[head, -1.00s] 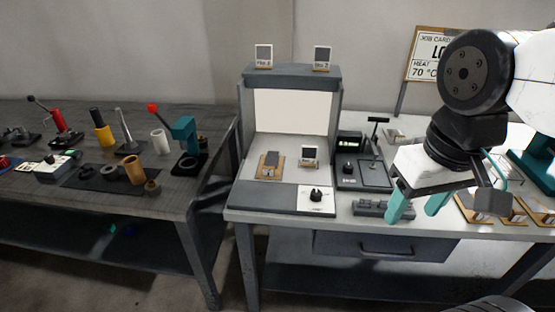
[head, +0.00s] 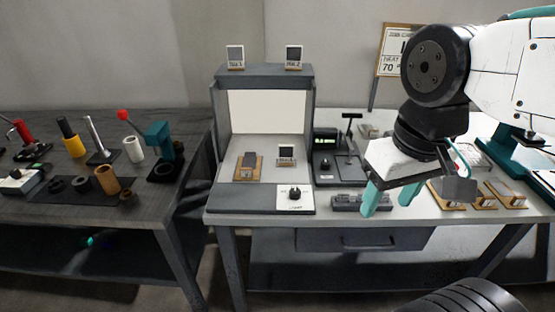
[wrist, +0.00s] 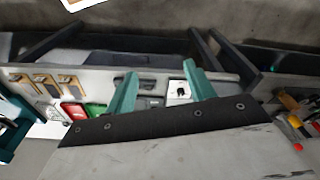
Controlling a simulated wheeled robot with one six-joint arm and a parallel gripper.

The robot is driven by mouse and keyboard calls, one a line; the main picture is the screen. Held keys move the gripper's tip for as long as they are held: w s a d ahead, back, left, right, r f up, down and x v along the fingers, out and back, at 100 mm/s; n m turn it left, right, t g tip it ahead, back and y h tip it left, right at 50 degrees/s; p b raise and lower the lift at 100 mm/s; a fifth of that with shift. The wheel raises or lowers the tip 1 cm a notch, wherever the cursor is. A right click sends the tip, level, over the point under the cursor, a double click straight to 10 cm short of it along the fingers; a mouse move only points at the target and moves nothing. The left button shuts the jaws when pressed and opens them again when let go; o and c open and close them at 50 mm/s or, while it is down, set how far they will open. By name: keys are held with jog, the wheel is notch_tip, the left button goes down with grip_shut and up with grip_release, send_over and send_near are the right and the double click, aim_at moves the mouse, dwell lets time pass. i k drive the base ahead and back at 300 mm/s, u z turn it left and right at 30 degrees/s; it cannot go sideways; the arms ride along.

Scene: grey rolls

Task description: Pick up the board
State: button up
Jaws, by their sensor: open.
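My gripper (head: 388,200) has two teal fingers, spread apart and empty, above the front right part of the white bench. Its fingers also show in the wrist view (wrist: 160,76). A small brown board (head: 249,168) with a dark block on it lies inside the light booth, left of my gripper. I cannot tell which board the task means.
The grey booth (head: 262,72) has a dial panel (head: 296,198) at its front. A dark table (head: 120,205) with rolls and tools is at the left, across a narrow gap.

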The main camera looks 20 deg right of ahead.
aim_at(248, 168)
jog(key=u, duration=0.55)
jog(key=k, duration=0.65)
jog(key=u, duration=1)
jog(key=i, duration=1.4)
jog(key=z, duration=0.7)
jog(key=i, duration=0.55)
jog(key=z, duration=0.4)
